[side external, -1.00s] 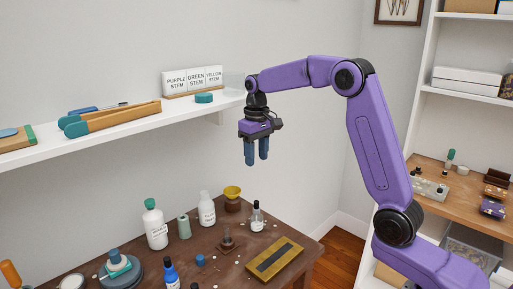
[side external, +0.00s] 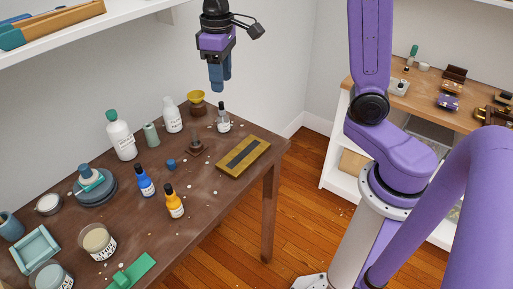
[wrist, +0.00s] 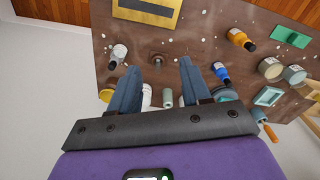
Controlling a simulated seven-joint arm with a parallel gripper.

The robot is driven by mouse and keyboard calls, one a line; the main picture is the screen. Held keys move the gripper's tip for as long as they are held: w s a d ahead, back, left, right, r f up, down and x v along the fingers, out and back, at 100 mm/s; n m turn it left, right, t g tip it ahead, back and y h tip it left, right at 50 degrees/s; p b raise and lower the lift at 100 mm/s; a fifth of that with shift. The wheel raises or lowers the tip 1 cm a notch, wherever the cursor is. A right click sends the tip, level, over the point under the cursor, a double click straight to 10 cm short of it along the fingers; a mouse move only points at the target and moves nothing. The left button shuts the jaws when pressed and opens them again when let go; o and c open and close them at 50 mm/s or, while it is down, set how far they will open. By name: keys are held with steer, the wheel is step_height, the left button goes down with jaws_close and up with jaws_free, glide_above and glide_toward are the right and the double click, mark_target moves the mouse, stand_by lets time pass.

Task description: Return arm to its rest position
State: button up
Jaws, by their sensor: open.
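My gripper (side external: 216,86) hangs in the air above the back right part of the brown work table, its blue fingers pointing down. In the wrist view my gripper (wrist: 171,64) has its two blue fingers apart, with nothing held between them. The dropper bottle with a black cap (side external: 223,123) and the yellow cup on a brown base (side external: 196,100) stand on the table below it. My purple arm reaches up from its base at the right; its upper part is cut off by the top of the side view.
The work table (side external: 215,208) holds a white bottle with a green cap (side external: 121,140), blue (side external: 145,184) and orange (side external: 174,204) bottles, and a yellow plate with a dark strip (side external: 243,157). A white wall shelf (side external: 130,22) is at upper left, a shelving unit (side external: 345,110) at right.

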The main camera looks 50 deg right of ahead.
steer(key=s+d+f+n, duration=0.1)
steer(key=s+f+n, duration=0.2)
steer(key=s, duration=1)
steer(key=s+f+n, duration=0.3)
steer(key=s+n, duration=0.2)
steer(key=s, duration=0.8)
steer(key=shift+s+d+f, duration=0.15)
steer(key=shift+s+d, duration=0.2)
